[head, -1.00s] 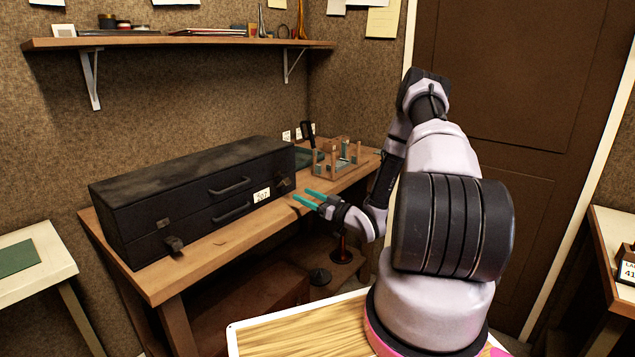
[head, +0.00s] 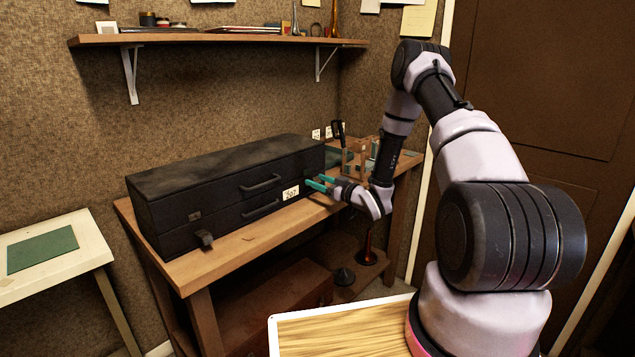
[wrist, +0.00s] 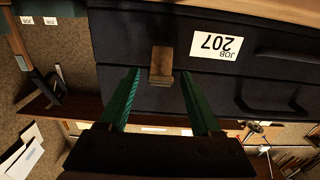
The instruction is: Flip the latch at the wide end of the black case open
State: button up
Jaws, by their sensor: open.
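The long black case (head: 230,180) lies closed on the wooden bench, with a white JOB 207 label (head: 290,193) on its front. A brass-coloured latch (wrist: 161,66) sits across the case's seam beside the label; the wrist view is upside down. My gripper (head: 316,183) is open at the case's right end. In the wrist view, my gripper's teal fingers (wrist: 160,78) stand apart on either side of the latch, with no clear contact. In the head view the fingers hide this latch. Another latch (head: 204,238), dark, sticks out at the left end. I cannot tell which end is wider.
The bench (head: 265,233) has bare wood in front of the case. A wooden rack (head: 360,160) with tools stands behind my gripper at the right. A shelf (head: 220,40) hangs above. A pale table (head: 80,250) with a green mat stands at left.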

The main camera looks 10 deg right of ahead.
jog(key=shift+w+a, duration=0.25)
jog(key=shift+w, duration=0.05)
grip_shut()
jog(key=shift+f, duration=0.1)
jog(key=shift+s+d+f+t+y, duration=0.15)
jog(key=shift+f+t+y, duration=0.15)
jog(key=shift+t, duration=0.2)
jog(key=shift+s+d+f+t+y, duration=0.1)
jog(key=shift+f+t+y, duration=0.1)
jog(key=shift+t+y, duration=0.25)
jog(key=shift+s+f+t+y, duration=0.1)
jog(key=shift+f+t+y, duration=0.35)
jog(key=shift+t+y, duration=0.4)
jog(key=shift+f+t+y, duration=0.45)
jog(key=shift+t+y, duration=0.05)
jog(key=shift+t, duration=0.6)
